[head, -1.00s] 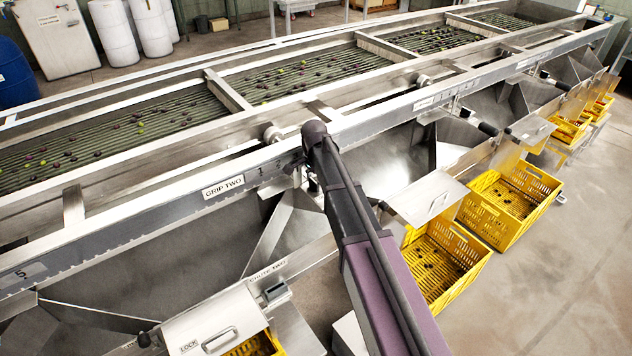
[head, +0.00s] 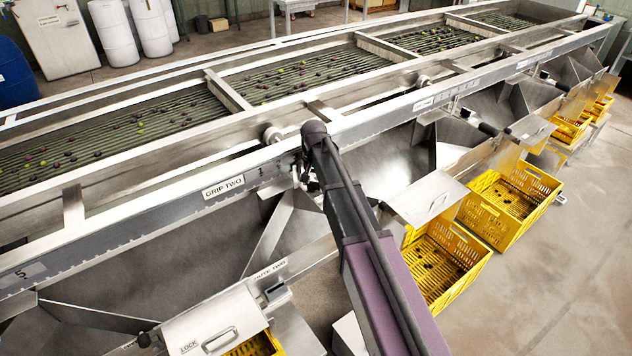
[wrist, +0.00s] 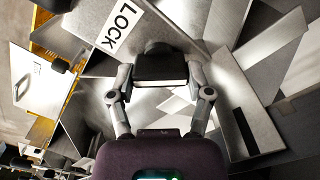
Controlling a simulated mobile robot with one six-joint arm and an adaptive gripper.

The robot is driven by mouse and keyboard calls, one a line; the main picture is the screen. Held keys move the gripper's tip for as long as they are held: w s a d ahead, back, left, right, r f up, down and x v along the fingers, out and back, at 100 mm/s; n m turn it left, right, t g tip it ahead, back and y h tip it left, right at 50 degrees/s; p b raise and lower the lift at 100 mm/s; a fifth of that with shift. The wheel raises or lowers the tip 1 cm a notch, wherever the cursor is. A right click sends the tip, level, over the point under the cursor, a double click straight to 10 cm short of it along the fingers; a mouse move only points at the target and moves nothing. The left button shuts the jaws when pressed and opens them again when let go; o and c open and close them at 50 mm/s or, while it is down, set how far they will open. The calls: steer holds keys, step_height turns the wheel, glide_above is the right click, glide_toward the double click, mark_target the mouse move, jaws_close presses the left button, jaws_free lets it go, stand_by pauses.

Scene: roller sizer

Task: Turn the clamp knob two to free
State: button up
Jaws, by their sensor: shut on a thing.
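In the wrist view a dark clamp knob (wrist: 158,64) with a pale edge sits between the two fingers of my gripper (wrist: 160,80), which is shut on it. A white LOCK label (wrist: 121,27) is beside the knob, up and to the left. The knob is hidden there, and my gripper (head: 303,174) shows only in part behind my arm.
The long steel rail (head: 130,233) runs across the sizer, with sloped chutes below. Yellow crates (head: 510,205) stand at right. Dark and green fruit lies on the rollers (head: 110,140).

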steer(key=n, duration=0.4)
steer(key=shift+n, duration=0.3)
steer(key=n, duration=0.4)
steer(key=shift+n, duration=0.4)
steer(key=o, duration=1.1)
steer(key=shift+o, duration=0.2)
steer(key=s+d+r+m+p, duration=0.1)
steer(key=s+d+m, duration=0.2)
steer(key=s+d, duration=0.5)
steer(key=s+d+m, duration=0.3)
steer(key=s+d, duration=0.5)
steer(key=s, duration=0.7)
steer(key=shift+s+r+m+p, duration=0.35)
steer(key=shift+s+m, duration=0.05)
steer(key=shift+d, duration=0.1)
